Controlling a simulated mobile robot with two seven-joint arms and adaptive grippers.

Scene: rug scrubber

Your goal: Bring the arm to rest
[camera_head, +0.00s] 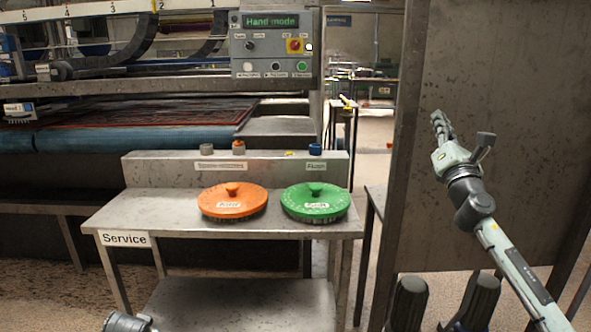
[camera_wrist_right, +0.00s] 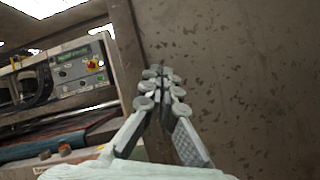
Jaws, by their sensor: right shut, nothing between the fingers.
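My right gripper (camera_head: 438,122) is raised at the right of the head view, in front of a tall grey metal panel (camera_head: 510,90). Its fingers point up and slightly left. In the right wrist view the gripper (camera_wrist_right: 163,80) has its fingertips together with nothing between them. The panel (camera_wrist_right: 240,70) fills the right side of that view; I cannot tell the exact gap to it. My left gripper does not show; only a grey rounded part, which I cannot identify for sure, shows at the bottom left edge.
A metal service table (camera_head: 150,213) holds an orange round brush (camera_head: 232,203) and a green round brush (camera_head: 315,205). Behind it stands the rug machine with a control panel (camera_head: 270,50) reading "Hand mode". A gap with open floor (camera_head: 375,150) lies between machine and grey panel.

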